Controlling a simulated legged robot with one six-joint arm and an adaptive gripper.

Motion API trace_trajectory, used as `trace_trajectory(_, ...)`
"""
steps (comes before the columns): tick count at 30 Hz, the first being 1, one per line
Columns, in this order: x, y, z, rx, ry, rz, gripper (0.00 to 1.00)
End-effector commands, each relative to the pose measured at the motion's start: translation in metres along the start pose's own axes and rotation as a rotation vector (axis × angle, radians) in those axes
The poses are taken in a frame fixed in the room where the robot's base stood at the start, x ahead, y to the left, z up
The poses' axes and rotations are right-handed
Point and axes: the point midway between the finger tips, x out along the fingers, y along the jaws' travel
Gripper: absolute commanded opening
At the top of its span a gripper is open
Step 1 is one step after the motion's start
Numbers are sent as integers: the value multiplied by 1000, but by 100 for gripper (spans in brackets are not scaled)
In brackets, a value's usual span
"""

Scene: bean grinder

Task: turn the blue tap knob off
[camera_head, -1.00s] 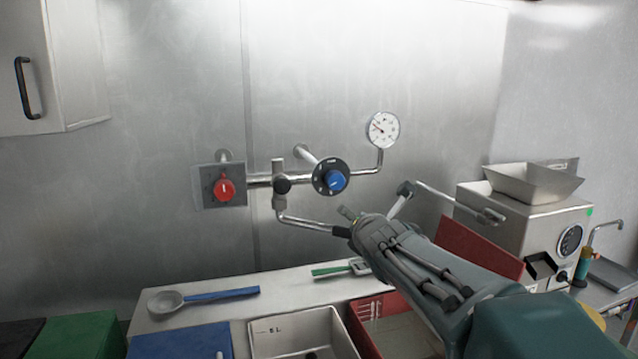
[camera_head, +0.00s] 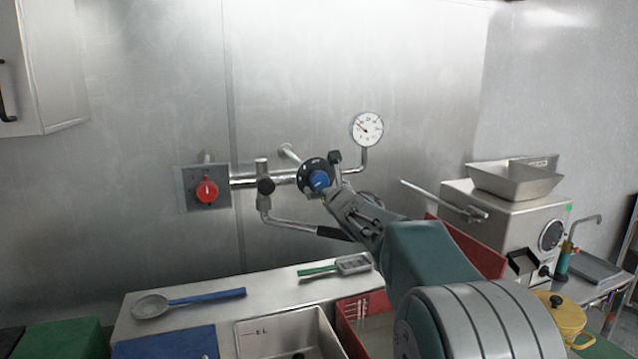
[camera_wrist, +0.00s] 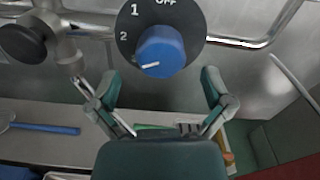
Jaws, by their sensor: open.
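The blue tap knob (camera_head: 319,180) sits on a round black dial on the wall pipe. In the wrist view the blue knob (camera_wrist: 160,52) is at top centre. Its white pointer mark aims left and slightly down, below the "2"; "OFF" is at the dial's top, partly cut off. My gripper (camera_head: 334,175) is at the dial in the head view, its fingers reaching toward the knob from the lower right. In the wrist view my gripper (camera_wrist: 160,84) is open, one finger on each side below the knob, with nothing between them. I cannot tell whether a finger touches the dial.
A red knob (camera_head: 206,191) on a square plate is to the left on the same pipe. A black valve handle (camera_head: 266,186) and a spout lie between. A pressure gauge (camera_head: 367,129) is above right. A grinder (camera_head: 508,217) stands right; a metal sink (camera_head: 284,340) is below.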

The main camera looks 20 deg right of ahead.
Motion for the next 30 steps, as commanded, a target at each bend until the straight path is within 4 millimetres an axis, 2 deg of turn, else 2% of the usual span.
trace_trajectory(3, 18, 0, -1, 0, 1, 0, 100)
trace_trajectory(7, 30, 0, 0, 0, 0, 0, 100)
trace_trajectory(18, 35, 0, 0, 1, 0, -1, 100)
trace_trajectory(19, 35, 0, 0, 1, 0, -1, 91)
trace_trajectory(20, 35, 0, 0, 1, 0, -1, 78)
trace_trajectory(21, 35, 0, 0, 1, 0, -1, 60)
trace_trajectory(24, 35, 0, 0, 1, 0, -1, 19)
trace_trajectory(30, 36, 0, 0, 2, 0, 0, 18)
